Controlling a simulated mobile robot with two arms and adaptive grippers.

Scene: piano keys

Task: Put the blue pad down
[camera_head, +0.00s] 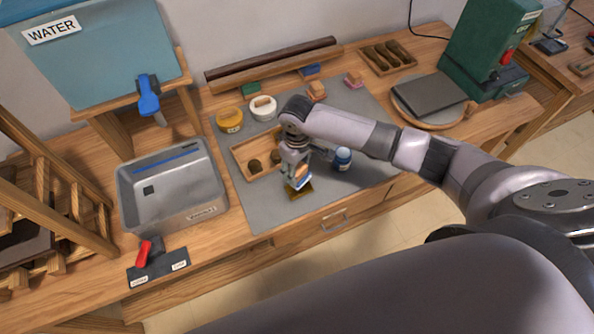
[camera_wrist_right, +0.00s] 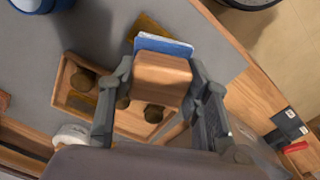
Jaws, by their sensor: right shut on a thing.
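The blue pad is a small wooden block with a blue face; in the right wrist view its blue edge (camera_wrist_right: 165,45) shows beyond the wood. My right gripper (camera_head: 298,172) is shut on its wooden part, with one finger on each side. In the head view the pad hangs low over a small dark-yellow plate (camera_head: 299,192) near the front of the grey mat (camera_head: 262,212). The plate shows partly behind the pad in the right wrist view (camera_wrist_right: 148,27). I cannot tell whether pad and plate touch. My left gripper is out of view.
A wooden tray (camera_head: 238,152) with dark round knobs lies just left of my right gripper. A blue jar (camera_head: 343,158) stands close on its right. Yellow (camera_head: 229,120) and white (camera_head: 263,108) jars stand behind. A metal basin (camera_head: 172,215) is at left. The mat's front left is clear.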

